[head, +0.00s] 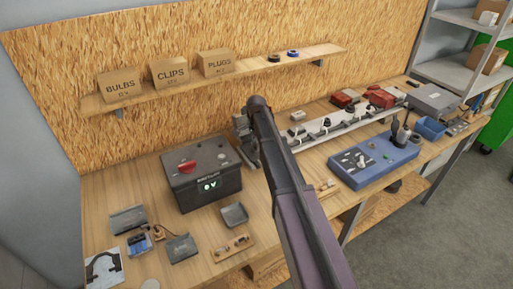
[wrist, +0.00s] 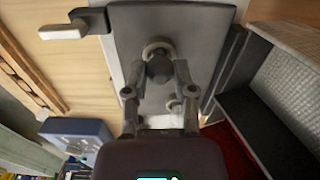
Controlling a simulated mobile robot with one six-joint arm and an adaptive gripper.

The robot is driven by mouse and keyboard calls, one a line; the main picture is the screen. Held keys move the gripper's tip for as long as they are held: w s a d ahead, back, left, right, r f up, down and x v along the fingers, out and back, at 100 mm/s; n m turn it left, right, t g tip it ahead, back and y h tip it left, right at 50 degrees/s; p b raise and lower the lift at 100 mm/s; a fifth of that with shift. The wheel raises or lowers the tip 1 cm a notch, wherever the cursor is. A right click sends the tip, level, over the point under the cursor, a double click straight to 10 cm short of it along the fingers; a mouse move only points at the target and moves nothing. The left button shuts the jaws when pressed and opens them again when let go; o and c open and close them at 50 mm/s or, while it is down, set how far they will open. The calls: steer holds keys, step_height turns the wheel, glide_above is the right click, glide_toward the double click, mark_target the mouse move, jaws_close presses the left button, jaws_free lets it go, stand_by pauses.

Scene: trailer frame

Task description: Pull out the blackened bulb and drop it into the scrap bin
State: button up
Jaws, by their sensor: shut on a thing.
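My gripper (wrist: 158,82) is shut on a dark, round bulb (wrist: 158,68), which looks like the blackened one. A pale round ring (wrist: 158,45) shows just beyond the bulb, over a grey plate (wrist: 120,50). I cannot tell whether the bulb is clear of its seat. In the head view my gripper (head: 245,138) is beside the dark battery-like box (head: 200,172), partly hidden by my arm, and the bulb does not show. A blue open bin (head: 431,128) stands at the right of the bench; no label shows whether it is the scrap bin.
A long grey rail (head: 330,132) with several black fittings runs along the bench right of my arm. A blue tester box (head: 373,160) stands in front of it. A small grey tray (head: 234,214) lies left of my arm. A shelf (head: 262,68) with cartons hangs above.

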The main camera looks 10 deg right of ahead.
steer(key=shift+n, duration=1.5)
steer(key=shift+n, duration=0.3)
steer(key=shift+n, duration=1.5)
steer(key=shift+n, duration=1.8)
steer(key=shift+r, duration=0.25)
steer(key=shift+r+p, duration=0.35)
steer(key=shift+p, duration=0.25)
steer(key=shift+r+p, duration=0.35)
